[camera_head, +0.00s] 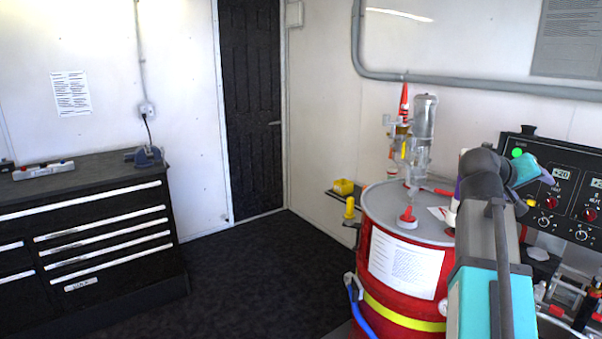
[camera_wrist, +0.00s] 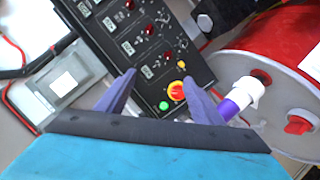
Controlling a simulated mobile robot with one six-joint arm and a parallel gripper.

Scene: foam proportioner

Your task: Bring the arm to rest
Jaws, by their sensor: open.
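My arm (camera_head: 480,265) reaches up at the right of the head view, bent at its grey top joint, with a teal wrist part (camera_head: 525,170) in front of the black control panel (camera_head: 570,205). Beyond the fingers the control panel also shows in the wrist view (camera_wrist: 135,48). A red and yellow knob (camera_wrist: 177,90) appears close to the right finger; I cannot tell the distance.
A red drum (camera_head: 400,290) with a grey lid stands left of my arm. A white and purple bottle-like part (camera_wrist: 240,98) is right of the fingers. A grey pipe (camera_head: 450,82) runs along the wall. A black tool cabinet (camera_head: 90,250) stands left; the floor (camera_head: 260,275) between is clear.

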